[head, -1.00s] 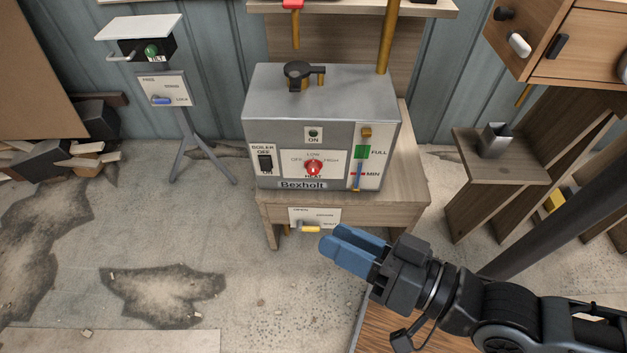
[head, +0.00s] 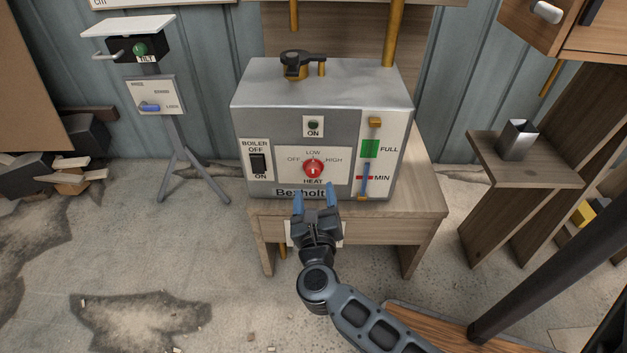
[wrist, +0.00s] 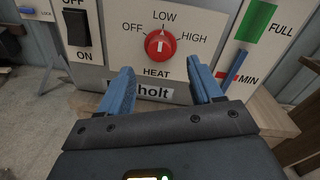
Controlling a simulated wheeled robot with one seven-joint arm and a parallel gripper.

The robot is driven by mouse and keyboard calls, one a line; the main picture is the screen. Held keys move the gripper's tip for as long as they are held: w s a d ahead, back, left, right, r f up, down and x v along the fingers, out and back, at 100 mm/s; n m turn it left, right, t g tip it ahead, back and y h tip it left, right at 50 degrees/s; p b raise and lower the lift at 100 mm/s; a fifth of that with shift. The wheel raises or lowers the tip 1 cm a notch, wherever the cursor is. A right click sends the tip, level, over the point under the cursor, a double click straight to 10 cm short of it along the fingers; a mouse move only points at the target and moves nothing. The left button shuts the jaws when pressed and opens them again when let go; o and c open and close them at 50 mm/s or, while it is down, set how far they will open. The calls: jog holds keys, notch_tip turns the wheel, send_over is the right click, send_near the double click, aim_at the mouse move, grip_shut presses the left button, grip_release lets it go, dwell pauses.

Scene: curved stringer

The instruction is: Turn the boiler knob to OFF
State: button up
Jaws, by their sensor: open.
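The boiler (head: 322,92) is a grey metal box marked Bexholt on a wooden stand. Its red round heat knob (head: 313,167) sits mid-front on a white plate labelled OFF, LOW and HIGH; it also shows in the wrist view (wrist: 160,45). The knob's white pointer line stands about upright, toward LOW. A black boiler rocker switch (head: 258,163) marked OFF and ON is left of the knob. My gripper (head: 315,195) is open and empty, its blue fingers just below and in front of the knob, not touching it. The fingers partly cover the Bexholt label.
A level gauge (head: 369,150) marked FULL and MIN is right of the knob. A black lever valve (head: 297,64) is on the boiler top. A stand with a blue lever (head: 150,108) is at left.

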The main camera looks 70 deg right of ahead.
aim_at(313, 173)
jog(key=x, duration=0.6)
jog(key=shift+d, duration=0.2)
jog(key=shift+c, duration=0.4)
jog(key=c, duration=1)
jog(key=shift+r, duration=0.1)
